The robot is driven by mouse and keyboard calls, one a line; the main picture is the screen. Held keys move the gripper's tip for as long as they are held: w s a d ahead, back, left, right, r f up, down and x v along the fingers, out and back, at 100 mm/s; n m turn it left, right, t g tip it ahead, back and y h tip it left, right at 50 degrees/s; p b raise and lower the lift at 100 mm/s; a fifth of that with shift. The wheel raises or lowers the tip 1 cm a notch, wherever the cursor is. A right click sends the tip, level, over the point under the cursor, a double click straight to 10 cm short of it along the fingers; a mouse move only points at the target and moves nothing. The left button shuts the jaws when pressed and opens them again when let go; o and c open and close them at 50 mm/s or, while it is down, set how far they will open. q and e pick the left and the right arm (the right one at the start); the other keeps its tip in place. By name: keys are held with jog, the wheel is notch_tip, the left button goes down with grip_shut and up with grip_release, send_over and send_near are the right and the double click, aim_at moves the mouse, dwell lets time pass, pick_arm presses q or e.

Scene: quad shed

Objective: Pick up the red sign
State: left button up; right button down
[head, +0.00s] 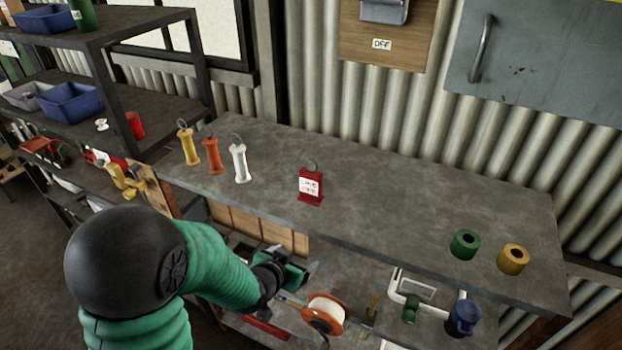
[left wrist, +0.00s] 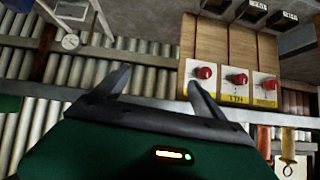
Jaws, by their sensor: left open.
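The red sign (head: 311,190) stands upright on the grey bench top, with a white label on its face and a wire loop on top. My left gripper (head: 300,268) is below and in front of the bench's front edge, apart from the sign. In the left wrist view its two fingers (left wrist: 157,82) are spread with nothing between them. I cannot make out the red sign in the left wrist view. My right gripper is not in view.
Yellow (head: 188,146), orange (head: 211,155) and white (head: 239,163) looped pieces stand left of the sign. An orange-rimmed reel (head: 325,313) is below the bench. Bench top around the sign is clear.

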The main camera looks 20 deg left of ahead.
pick_arm(q)
jog(key=w+a+r+t, duration=0.1)
jog(key=r+t, duration=0.1)
jog(key=w+a+r+t, duration=0.1)
jog(key=w+r+t, duration=0.1)
jog(key=shift+w+a, duration=0.2)
jog(key=shift+w, duration=0.05)
jog(key=t, duration=0.3)
send_near(309, 187)
jog(key=shift+w+a+n+t+p, duration=0.15)
jog(key=shift+w+n+t+p, duration=0.15)
jog(key=shift+w+p, duration=0.9)
jog(key=w, duration=0.2)
jog(key=w+p, duration=0.1)
jog(key=w, duration=0.1)
jog(key=w+p, duration=0.1)
jog(key=w, duration=0.2)
jog(key=shift+f, duration=0.3)
jog(key=w+p, duration=0.3)
jog(key=w, duration=0.1)
jog(key=shift+w+r+p, duration=0.2)
jog(key=shift+r+p, duration=0.05)
jog(key=shift+p, duration=0.1)
jog(key=shift+w+f, duration=0.25)
jog(key=shift+w, duration=0.05)
jog(key=shift+c, duration=0.3)
jog(key=shift+s+r, duration=0.1)
jog(key=shift+s, duration=0.05)
jog(key=c, duration=1.4)
